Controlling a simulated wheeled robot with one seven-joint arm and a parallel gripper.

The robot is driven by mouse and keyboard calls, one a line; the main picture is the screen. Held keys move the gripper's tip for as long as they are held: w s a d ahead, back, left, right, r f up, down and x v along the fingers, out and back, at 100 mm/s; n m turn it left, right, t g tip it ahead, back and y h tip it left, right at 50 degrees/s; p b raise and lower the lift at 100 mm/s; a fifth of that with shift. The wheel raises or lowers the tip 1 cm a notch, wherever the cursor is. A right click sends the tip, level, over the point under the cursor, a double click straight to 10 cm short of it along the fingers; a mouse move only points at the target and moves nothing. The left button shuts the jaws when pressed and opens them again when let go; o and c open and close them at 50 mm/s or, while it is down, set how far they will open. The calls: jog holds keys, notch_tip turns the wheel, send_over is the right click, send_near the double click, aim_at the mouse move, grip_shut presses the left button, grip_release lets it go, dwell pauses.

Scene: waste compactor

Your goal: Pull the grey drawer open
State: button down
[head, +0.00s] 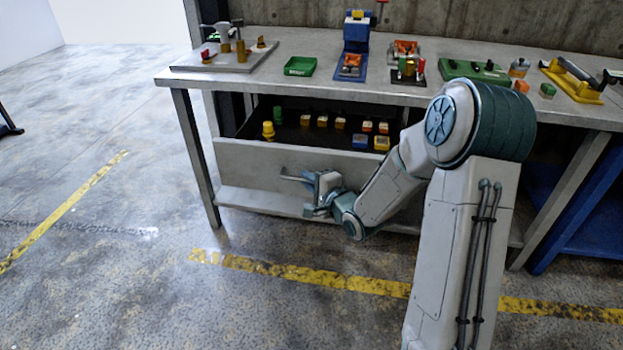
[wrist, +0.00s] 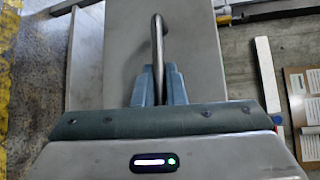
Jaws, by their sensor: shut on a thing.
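The grey drawer (head: 245,165) sits under the workbench and stands open, with its contents visible from above. Its front panel also fills the middle of the wrist view (wrist: 115,50). A metal bar handle (wrist: 157,45) is fixed to the drawer front; in the head view its left end (head: 291,178) sticks out beside my gripper. My gripper (head: 318,190) is at the drawer front, and in the wrist view its two fingers (wrist: 159,85) are closed around the handle's near end. The fingers hide part of the handle.
The drawer holds a yellow piece (head: 268,130), a green piece (head: 277,115) and several small blocks. The workbench top (head: 300,45) carries a green tray (head: 300,66), a blue device (head: 356,35) and other fixtures. Open floor with yellow lines (head: 300,274) lies in front.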

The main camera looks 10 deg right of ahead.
jog(key=shift+s+d, duration=0.1)
jog(key=shift+s, duration=0.1)
jog(key=c, duration=1.5)
grip_release()
jog(key=shift+s, duration=0.1)
